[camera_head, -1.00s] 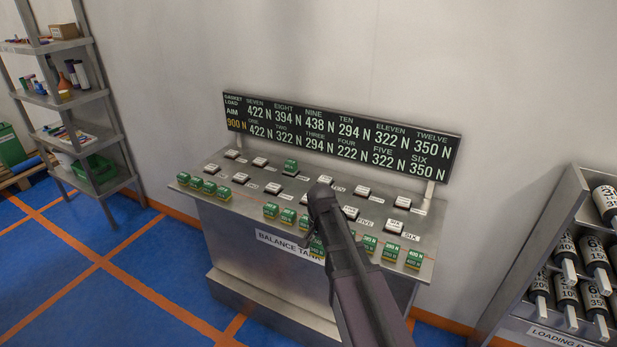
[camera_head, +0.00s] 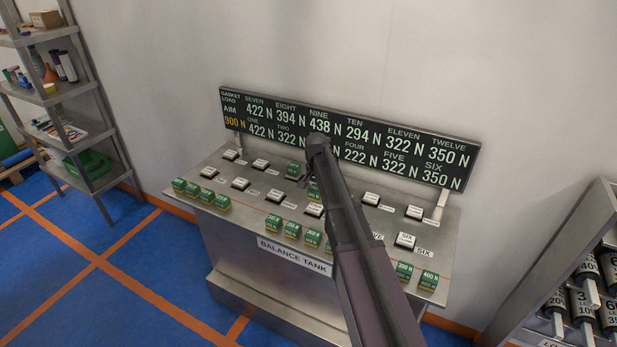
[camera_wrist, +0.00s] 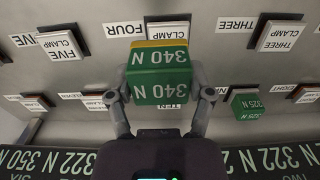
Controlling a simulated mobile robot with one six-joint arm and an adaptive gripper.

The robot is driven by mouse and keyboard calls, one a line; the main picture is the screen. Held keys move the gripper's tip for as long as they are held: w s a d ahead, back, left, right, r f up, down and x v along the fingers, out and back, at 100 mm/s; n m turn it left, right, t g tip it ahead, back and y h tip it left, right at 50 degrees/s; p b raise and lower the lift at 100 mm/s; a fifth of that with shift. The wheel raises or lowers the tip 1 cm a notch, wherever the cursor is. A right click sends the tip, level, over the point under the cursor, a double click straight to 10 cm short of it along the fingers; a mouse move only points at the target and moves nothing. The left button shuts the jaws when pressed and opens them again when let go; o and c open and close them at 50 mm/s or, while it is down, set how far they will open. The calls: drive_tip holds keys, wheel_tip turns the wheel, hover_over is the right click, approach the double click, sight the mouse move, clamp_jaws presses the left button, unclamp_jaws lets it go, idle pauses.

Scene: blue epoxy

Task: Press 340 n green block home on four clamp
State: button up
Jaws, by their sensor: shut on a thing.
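My gripper (camera_wrist: 165,95) is shut on the green 340 N block (camera_wrist: 160,72), which has a yellowish band along one edge. In the wrist view, which is upside down, the block covers part of the four clamp (camera_wrist: 168,27), beside its FOUR label (camera_wrist: 125,30). I cannot tell whether block and clamp touch. In the head view my arm hides much of the gripper; a bit of green block (camera_head: 313,191) shows beside it, above the pale four clamp (camera_head: 315,210). The three clamp (camera_wrist: 281,36) and five clamp (camera_wrist: 61,45) are bare.
A green 325 N block (camera_wrist: 247,105) sits in the back clamp row. Several green blocks (camera_head: 292,229) line the front edge of the metal bench (camera_head: 230,220). A display board (camera_head: 350,135) stands behind, with AIM 900 N. A weight rack (camera_head: 590,290) is at right, shelves (camera_head: 75,120) at left.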

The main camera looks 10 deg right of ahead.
sight(315, 207)
drive_tip(key=shift+w+d+r, duration=0.15)
drive_tip(key=shift+w, duration=0.45)
drive_tip(key=shift+w+d+r, duration=0.1)
drive_tip(key=shift+w, duration=0.45)
drive_tip(key=shift+a, duration=0.1)
drive_tip(key=shift+f, duration=0.2)
wheel_tip(315, 207, down, 6)
drive_tip(key=b, duration=0.6)
drive_tip(key=shift+f+b, duration=0.7)
drive_tip(key=shift+b, duration=0.15)
drive_tip(key=o, duration=1.1)
drive_tip(key=shift+r, duration=0.1)
drive_tip(key=shift+o, duration=0.2)
